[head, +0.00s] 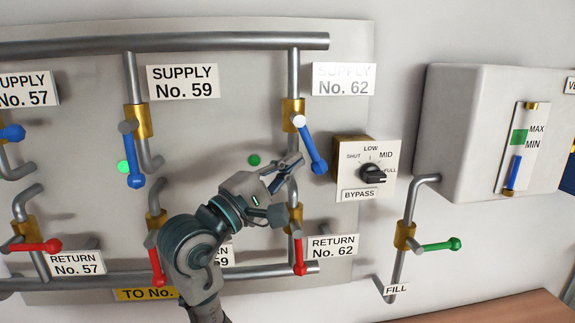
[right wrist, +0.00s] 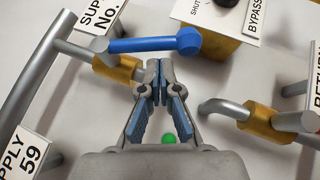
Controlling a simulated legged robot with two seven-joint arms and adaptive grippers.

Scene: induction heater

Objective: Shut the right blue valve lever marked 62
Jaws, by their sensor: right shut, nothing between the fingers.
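The blue lever of Supply No. 62 (head: 311,147) hangs from its brass valve (head: 292,110), tilted with its knob down and to the right. In the right wrist view the blue lever (right wrist: 150,44) lies across the top, just beyond my fingertips. My right gripper (head: 293,164) is just left of the lever's lower half. In the right wrist view its fingertips (right wrist: 158,66) are together with nothing between them. I cannot tell whether they touch the lever. The label reading Supply No. 62 (head: 344,79) is up and right of the valve. My left gripper is not in view.
The bypass dial (head: 372,174) is close on the right of the lever. The red lever of Return No. 62 (head: 299,255) hangs below my gripper. Supply No. 59's blue lever (head: 135,168) is to the left. A green lever (head: 438,245) is at the lower right.

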